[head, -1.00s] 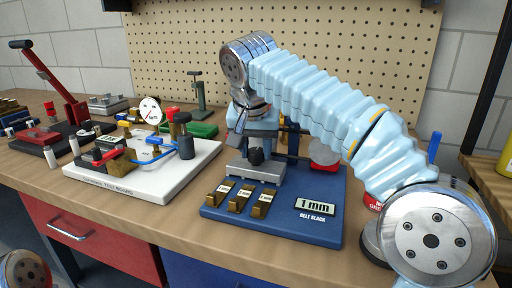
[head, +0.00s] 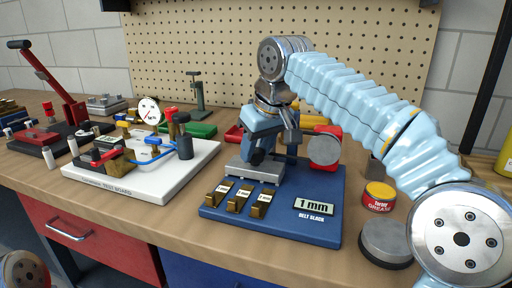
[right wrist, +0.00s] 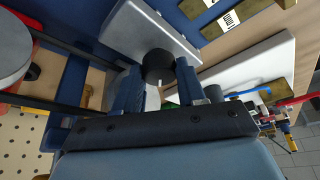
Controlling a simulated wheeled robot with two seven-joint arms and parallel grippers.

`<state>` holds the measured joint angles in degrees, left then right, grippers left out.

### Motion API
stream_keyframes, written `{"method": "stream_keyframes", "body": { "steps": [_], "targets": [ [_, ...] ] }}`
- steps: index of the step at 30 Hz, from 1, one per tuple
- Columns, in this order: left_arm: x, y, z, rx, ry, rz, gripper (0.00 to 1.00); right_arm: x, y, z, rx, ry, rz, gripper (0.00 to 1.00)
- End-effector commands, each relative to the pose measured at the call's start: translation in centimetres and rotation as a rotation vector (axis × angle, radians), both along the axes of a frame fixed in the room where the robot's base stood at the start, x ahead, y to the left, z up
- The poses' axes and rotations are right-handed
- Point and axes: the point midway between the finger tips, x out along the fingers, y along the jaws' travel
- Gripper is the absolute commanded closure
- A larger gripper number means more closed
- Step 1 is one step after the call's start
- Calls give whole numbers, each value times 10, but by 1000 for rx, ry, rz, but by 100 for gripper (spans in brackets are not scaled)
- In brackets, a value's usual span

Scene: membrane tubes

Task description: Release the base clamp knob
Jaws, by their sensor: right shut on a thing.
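In the head view my right gripper (head: 257,154) reaches down to the block's back edge and hides most of the knob. My left gripper is out of view.
Brass gauge pieces (head: 239,197) and a 1 mm plate (head: 314,207) lie at the board's front. A red and grey roller (head: 324,150) stands right of my gripper. The white test board (head: 130,185) is left. A grease tin (head: 379,197) stands right.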

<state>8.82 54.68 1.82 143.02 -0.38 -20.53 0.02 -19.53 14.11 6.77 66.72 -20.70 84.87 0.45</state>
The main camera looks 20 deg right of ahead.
Motion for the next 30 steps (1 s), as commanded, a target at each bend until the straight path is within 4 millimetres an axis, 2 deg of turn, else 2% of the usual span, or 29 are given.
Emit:
{"method": "stream_keyframes", "body": {
  "steps": [13,30],
  "targets": [
    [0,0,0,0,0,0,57,1,-1,1,1,-2,248,91],
    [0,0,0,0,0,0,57,1,-2,1,0,-1,294,91]
  ]
}}
